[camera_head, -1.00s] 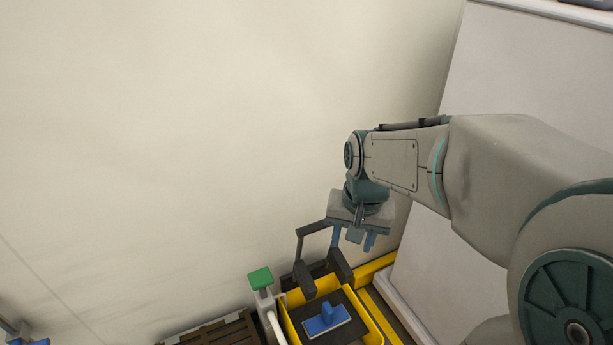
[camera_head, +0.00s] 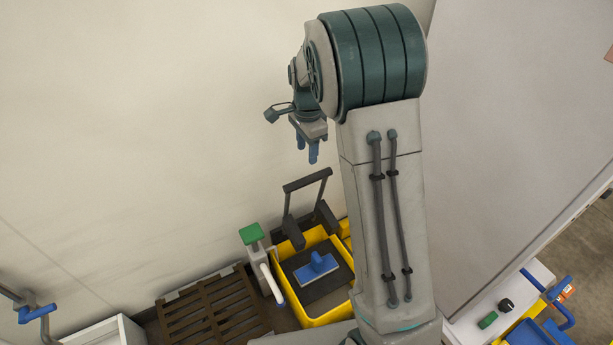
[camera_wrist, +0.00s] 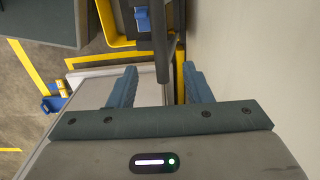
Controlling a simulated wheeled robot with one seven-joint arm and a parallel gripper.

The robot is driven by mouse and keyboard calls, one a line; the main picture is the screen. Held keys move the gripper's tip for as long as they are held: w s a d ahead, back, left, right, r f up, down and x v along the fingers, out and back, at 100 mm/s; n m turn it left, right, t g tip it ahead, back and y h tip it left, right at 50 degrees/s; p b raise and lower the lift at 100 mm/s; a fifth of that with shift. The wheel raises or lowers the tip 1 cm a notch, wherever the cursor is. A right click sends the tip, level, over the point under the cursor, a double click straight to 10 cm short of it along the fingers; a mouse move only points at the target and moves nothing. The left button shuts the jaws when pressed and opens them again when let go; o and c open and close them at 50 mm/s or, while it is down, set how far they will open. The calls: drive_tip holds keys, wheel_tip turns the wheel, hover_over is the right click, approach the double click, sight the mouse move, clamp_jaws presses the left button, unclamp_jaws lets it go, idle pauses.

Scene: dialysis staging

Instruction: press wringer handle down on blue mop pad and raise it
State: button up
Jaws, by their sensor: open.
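The wringer handle (camera_head: 307,181) is a dark bar frame standing raised above the yellow mop bucket (camera_head: 322,320). The blue mop pad (camera_head: 316,267) lies on the dark plate inside the bucket, uncovered by the handle. My gripper (camera_head: 307,156) is open and empty, its blue fingers pointing down just above the handle's crossbar in the head view, apart from it. In the wrist view, the dark handle bar (camera_wrist: 161,45) runs beyond and between my open fingers (camera_wrist: 161,85). Part of the blue pad (camera_wrist: 143,19) shows left of the bar.
A post with a green top (camera_head: 252,234) and a white curved lever stands left of the bucket. A brown slatted pallet (camera_head: 211,309) lies further left. The wall is close behind. A white cart with blue handles and a green block (camera_head: 488,320) is at lower right.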

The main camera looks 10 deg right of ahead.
sight(307, 178)
wheel_tip(307, 178, down, 11)
drive_tip(key=shift+r+b, duration=0.1)
drive_tip(key=shift+b, duration=0.85)
clamp_jaws()
